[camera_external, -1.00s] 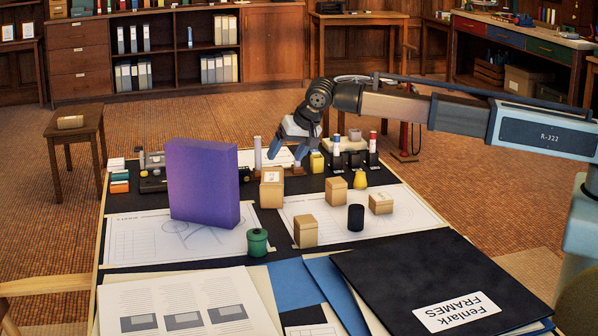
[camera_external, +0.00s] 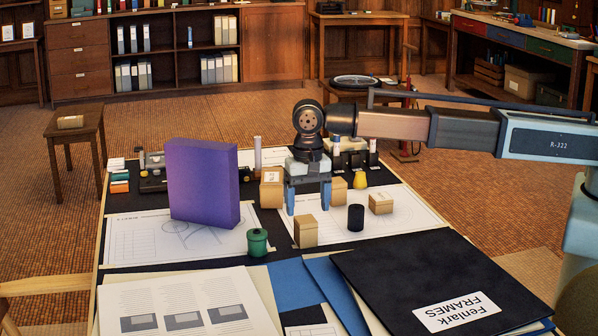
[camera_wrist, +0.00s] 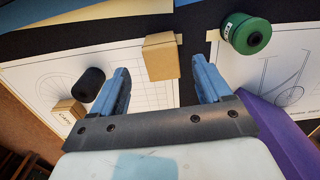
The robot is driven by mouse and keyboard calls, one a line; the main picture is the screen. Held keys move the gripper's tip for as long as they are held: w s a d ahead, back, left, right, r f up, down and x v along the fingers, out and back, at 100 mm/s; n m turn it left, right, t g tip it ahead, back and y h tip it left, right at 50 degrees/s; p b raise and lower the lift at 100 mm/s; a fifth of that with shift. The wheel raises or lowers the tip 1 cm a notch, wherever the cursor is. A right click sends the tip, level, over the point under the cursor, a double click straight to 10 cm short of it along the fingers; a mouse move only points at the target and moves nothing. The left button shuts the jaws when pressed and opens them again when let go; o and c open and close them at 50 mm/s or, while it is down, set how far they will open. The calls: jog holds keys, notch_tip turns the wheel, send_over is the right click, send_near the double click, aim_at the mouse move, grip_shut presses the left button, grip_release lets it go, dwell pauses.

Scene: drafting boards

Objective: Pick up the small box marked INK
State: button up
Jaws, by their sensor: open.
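Several small cardboard boxes stand on the board, and I cannot read INK on any of them. One box (camera_external: 305,231) stands nearest the front, just in front of my gripper (camera_external: 308,211). Another box (camera_external: 271,189) with a pale label is left of and behind it. A third box (camera_external: 339,192) is right of my gripper, partly covered by a finger. A further box (camera_external: 380,203) is farther right; its dark lettering in the wrist view (camera_wrist: 69,109) is unclear. My gripper is open and empty, pointing down. In the wrist view a plain box (camera_wrist: 160,57) shows between the fingertips.
A tall purple block (camera_external: 203,183) stands to the left. A green lidded pot (camera_external: 257,242) and a black cylinder (camera_external: 356,217) flank the front box. A yellow object (camera_external: 360,180) is behind. A black folder (camera_external: 440,280) covers the front right.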

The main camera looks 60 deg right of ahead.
aim_at(306, 219)
jog(key=shift+w+d+f, duration=0.1)
jog(key=shift+w+f, duration=0.1)
jog(key=shift+f, duration=1.7)
jog(key=shift+w+d+f, duration=0.1)
jog(key=shift+w+f, duration=0.05)
jog(key=shift+f, duration=1.7)
jog(key=c, duration=1.1)
